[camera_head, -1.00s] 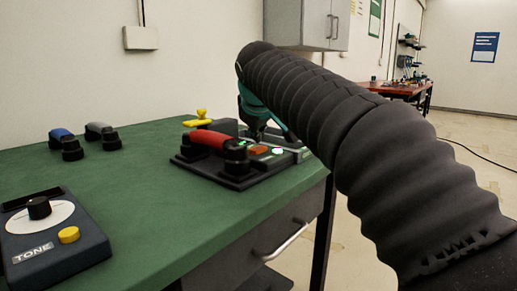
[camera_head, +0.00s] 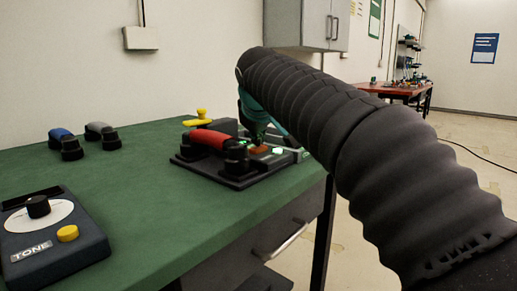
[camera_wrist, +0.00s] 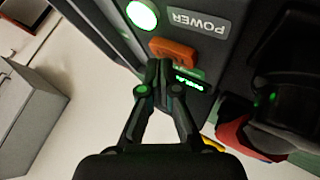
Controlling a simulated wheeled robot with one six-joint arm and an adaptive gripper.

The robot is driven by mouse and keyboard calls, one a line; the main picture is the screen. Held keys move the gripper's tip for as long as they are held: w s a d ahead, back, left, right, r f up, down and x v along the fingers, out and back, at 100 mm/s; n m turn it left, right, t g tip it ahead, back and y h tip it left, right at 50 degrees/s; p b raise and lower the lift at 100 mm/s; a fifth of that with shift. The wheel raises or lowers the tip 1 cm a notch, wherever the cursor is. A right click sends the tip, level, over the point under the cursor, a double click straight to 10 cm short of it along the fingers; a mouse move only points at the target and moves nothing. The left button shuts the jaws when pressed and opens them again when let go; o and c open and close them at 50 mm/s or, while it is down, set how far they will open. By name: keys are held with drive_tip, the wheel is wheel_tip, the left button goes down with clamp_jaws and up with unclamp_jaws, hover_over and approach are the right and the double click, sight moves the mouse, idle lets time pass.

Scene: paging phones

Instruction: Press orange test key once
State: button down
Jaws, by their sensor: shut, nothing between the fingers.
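The orange key (camera_head: 259,150) sits on the dark phone unit (camera_head: 238,181) near the bench's right edge. In the wrist view the orange key (camera_wrist: 174,51) lies beside a POWER label. My gripper (camera_head: 257,142) is shut and empty, its tip at the key in the head view. In the wrist view the closed fingertips (camera_wrist: 158,67) overlap the key's near edge. I cannot tell whether they touch or press it. A lit green lamp (camera_wrist: 142,14) is next to the key. A green-lit label is partly hidden by the fingers.
A red handset (camera_head: 208,138) lies on the unit, close to my gripper. Blue (camera_head: 65,142) and grey (camera_head: 101,133) handsets and a TONE box (camera_head: 50,235) are left on the green bench (camera_head: 150,190).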

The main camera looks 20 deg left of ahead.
sight(258, 148)
drive_tip(key=shift+f, duration=0.35)
idle(0.6)
drive_tip(key=shift+r, duration=0.1)
drive_tip(key=shift+r+p, duration=0.8)
wheel_tip(258, 148, up, 5)
drive_tip(key=p, duration=0.5)
idle(0.6)
